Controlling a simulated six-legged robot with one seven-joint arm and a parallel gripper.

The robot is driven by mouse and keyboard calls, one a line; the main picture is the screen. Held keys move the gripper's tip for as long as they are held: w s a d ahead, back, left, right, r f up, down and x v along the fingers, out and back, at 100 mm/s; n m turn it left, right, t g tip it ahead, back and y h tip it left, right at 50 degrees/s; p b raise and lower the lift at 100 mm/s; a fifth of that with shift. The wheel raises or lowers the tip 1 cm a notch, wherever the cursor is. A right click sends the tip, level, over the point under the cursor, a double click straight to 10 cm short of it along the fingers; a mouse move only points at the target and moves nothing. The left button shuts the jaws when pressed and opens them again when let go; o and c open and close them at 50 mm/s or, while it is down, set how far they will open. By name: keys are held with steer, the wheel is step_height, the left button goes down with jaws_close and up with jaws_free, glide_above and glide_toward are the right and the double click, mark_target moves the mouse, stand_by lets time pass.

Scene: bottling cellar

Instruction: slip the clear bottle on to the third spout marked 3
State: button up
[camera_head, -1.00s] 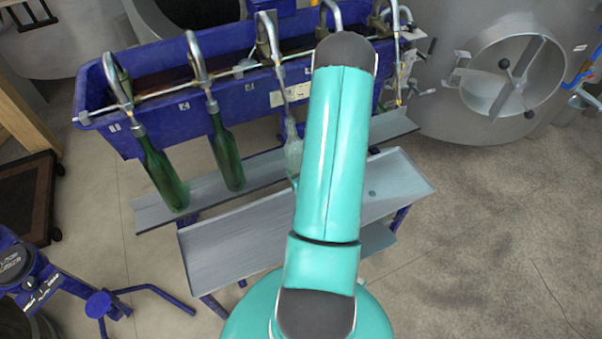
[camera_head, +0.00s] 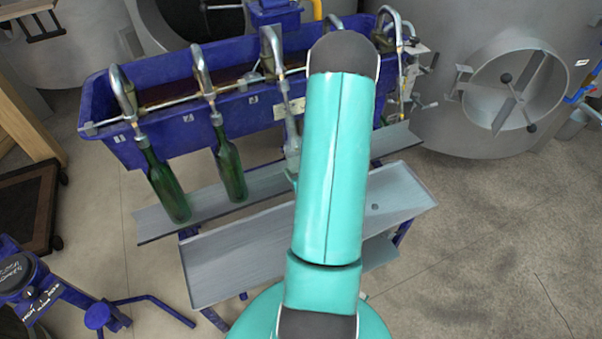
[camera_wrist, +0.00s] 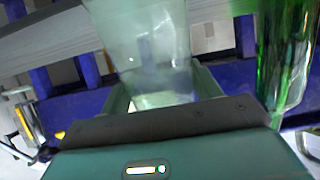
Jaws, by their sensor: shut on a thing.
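The clear bottle (camera_head: 292,148) shows beside my arm in the head view, under the third spout (camera_head: 273,50). Its neck lines up with the lower end of that spout, but I cannot tell whether the spout is inside it. In the wrist view the clear bottle (camera_wrist: 145,45) fills the space between the fingers of my gripper (camera_wrist: 162,92), which is shut on it. My arm hides the gripper and part of the bottle's surroundings in the head view. The number 3 plate cannot be read clearly.
Green bottles hang on the first spout (camera_head: 165,185) and second spout (camera_head: 230,170). One green bottle (camera_wrist: 287,55) stands close to the right of my gripper in the wrist view. A blue trough (camera_head: 180,110) carries the spouts; a grey shelf (camera_head: 240,258) lies below.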

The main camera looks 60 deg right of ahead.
mark_target(297, 151)
steer(key=shift+w+d+r, duration=0.25)
steer(key=shift+w+r, duration=0.15)
steer(key=shift+r, duration=0.55)
steer(key=shift+w+d+r, duration=0.2)
steer(key=shift+w+r, duration=0.2)
steer(key=shift+r, duration=0.55)
steer(key=shift+w+d+r, duration=0.25)
steer(key=shift+w+r, duration=0.15)
steer(key=shift+r, duration=0.55)
steer(key=shift+w+d+f+t+h, duration=0.25)
steer(key=shift+w+d+f+t, duration=0.1)
steer(key=shift+w+f, duration=0.2)
steer(key=shift+w+d+f+t+h, duration=0.25)
steer(key=shift+w+d+f+t, duration=0.1)
steer(key=shift+w+f, duration=0.2)
steer(key=shift+w+d+f+t+h, duration=0.15)
steer(key=shift+w+d+f+t, duration=0.1)
steer(key=shift+w, duration=0.2)
steer(key=shift+w+d+f+t+h, duration=0.1)
steer(key=shift+w+d+f+t, duration=0.15)
steer(key=shift+w, duration=0.2)
steer(key=shift+w+d+f+t+h, duration=0.15)
steer(key=shift+w+d+f+t, duration=0.1)
steer(key=shift+w, duration=0.2)
steer(key=shift+s+f, duration=0.1)
steer(key=shift+f, duration=0.85)
steer(key=o, duration=1.4)
steer(key=shift+c, duration=0.2)
steer(key=shift+a+f, duration=0.1)
steer(key=shift+s, duration=0.1)
